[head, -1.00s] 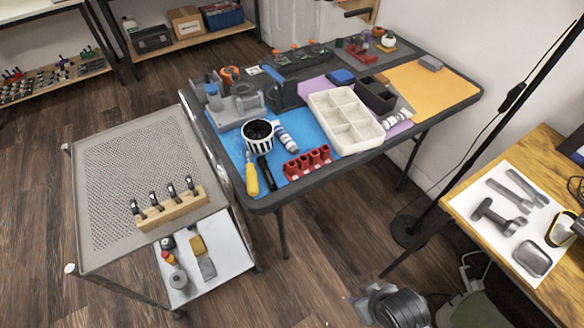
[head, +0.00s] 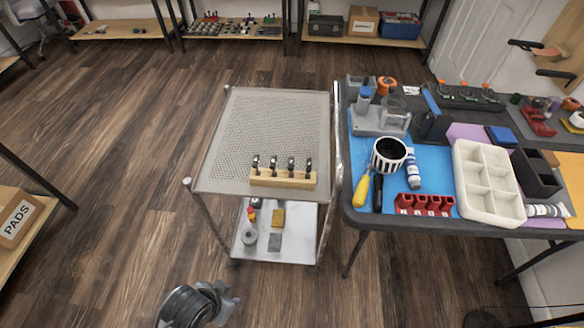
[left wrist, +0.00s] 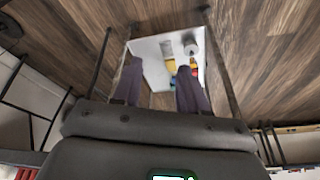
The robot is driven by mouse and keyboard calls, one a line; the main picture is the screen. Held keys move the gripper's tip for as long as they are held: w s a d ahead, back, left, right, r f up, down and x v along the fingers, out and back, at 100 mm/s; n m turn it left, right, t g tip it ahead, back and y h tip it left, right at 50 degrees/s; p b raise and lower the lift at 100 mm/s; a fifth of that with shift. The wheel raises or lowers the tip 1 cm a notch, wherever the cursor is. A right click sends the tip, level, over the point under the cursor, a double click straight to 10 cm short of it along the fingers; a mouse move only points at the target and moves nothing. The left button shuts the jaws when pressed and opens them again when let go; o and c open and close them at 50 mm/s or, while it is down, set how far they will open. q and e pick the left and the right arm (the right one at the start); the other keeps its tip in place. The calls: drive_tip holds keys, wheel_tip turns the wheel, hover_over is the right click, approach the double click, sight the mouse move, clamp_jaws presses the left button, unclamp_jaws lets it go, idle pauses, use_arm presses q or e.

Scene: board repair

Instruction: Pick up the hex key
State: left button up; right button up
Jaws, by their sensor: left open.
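I cannot make out a hex key for certain. Several small dark upright tools (head: 273,163) stand in a wooden block (head: 283,178) at the front of the cart's perforated top (head: 262,120) in the head view; their exact kind is too small to tell. In the left wrist view my left gripper (left wrist: 160,72) is open, its two purple-grey fingers apart with nothing between them. Beyond the fingers, the cart's white lower shelf (left wrist: 147,49) shows, some way off. My right gripper is not in view.
The lower shelf holds a grey roll (head: 249,237), a yellow block (head: 278,217) and small items. Right of the cart, a dark table carries a black-and-white cup (head: 389,153), a yellow screwdriver (head: 361,191), a red rack (head: 425,205) and a white tray (head: 489,184). Floor left of the cart is clear.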

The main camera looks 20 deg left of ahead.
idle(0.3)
use_arm(q)
drive_tip(key=o, duration=0.6)
drive_tip(key=shift+c, duration=0.2)
drive_tip(key=shift+r, duration=0.15)
